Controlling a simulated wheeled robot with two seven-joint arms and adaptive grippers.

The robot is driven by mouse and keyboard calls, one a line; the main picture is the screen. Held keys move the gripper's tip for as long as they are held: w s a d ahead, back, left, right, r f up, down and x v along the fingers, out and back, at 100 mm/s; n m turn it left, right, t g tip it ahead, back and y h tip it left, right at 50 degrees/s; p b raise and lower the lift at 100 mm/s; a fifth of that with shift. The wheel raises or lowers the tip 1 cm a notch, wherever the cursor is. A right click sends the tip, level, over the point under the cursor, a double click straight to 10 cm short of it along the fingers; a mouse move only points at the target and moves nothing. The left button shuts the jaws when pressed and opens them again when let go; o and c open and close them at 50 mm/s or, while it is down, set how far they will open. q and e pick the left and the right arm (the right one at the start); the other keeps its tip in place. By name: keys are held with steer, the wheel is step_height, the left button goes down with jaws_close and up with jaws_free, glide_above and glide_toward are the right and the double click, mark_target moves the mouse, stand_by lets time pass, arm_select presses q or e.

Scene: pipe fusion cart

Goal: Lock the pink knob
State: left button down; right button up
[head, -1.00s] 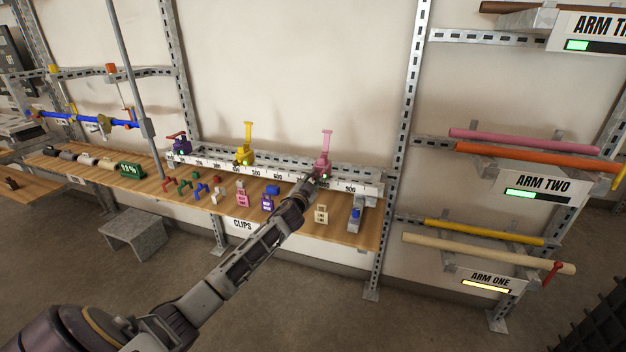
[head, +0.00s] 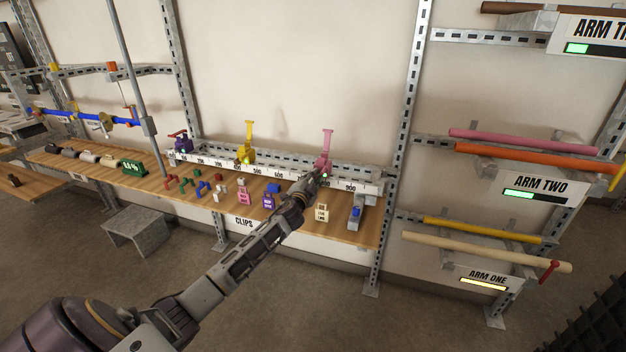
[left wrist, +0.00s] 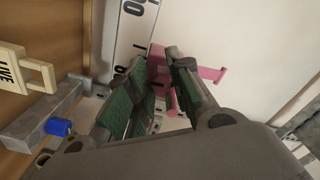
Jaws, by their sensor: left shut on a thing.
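The pink knob piece (head: 326,146) stands on the white numbered rail (head: 280,174) on the bench, with its tall pink handle upright. My left gripper (head: 318,175) reaches it from the lower left and covers its lower part. In the left wrist view, my left gripper (left wrist: 155,95) has its green-padded fingers on both sides of a pink part (left wrist: 158,62) and is shut on it. A pink T-shaped bar (left wrist: 208,74) sticks out past the fingers to the right. The exact contact is partly hidden by the fingers. My right gripper is in neither view.
A yellow clamp (head: 245,150) and a purple one (head: 181,140) stand further left on the rail. Several small clips and lock blocks lie on the wooden bench (head: 350,232). A cream block (head: 321,212) sits right of my arm. Pipe racks stand at the right.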

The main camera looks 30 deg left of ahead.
arm_select(q)
steer(key=c, duration=1.3)
jaws_free()
steer(key=shift+v, duration=5.95)
steer(key=shift+s+f, duration=0.1)
